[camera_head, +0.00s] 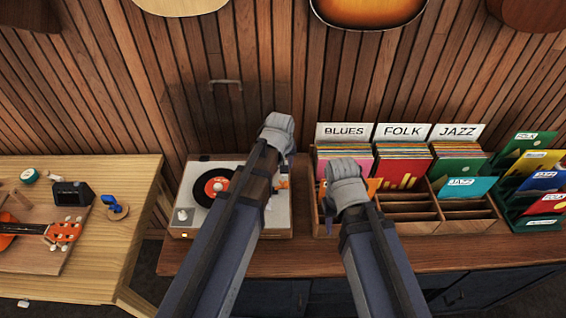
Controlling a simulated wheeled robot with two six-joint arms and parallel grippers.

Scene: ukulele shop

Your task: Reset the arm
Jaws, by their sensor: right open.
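My left arm reaches up over the right side of the record player (187,212). Its gripper (279,124) is above the player's back right, near the wooden wall, and its fingers are too unclear to tell open or shut. My right gripper (343,168) is open above the left part of the wooden record crate (418,228), in front of the Blues section. An orange sleeve (375,187) shows beside the right gripper; whether they touch is unclear. My right arm hides the crate's front left.
Cards reading Blues (344,131), Folk (402,132) and Jazz (457,132) stand behind record rows. A green rack (516,218) is at the right. A workbench (100,250) with an orange ukulele (62,232) is at the left. Guitar bodies hang above.

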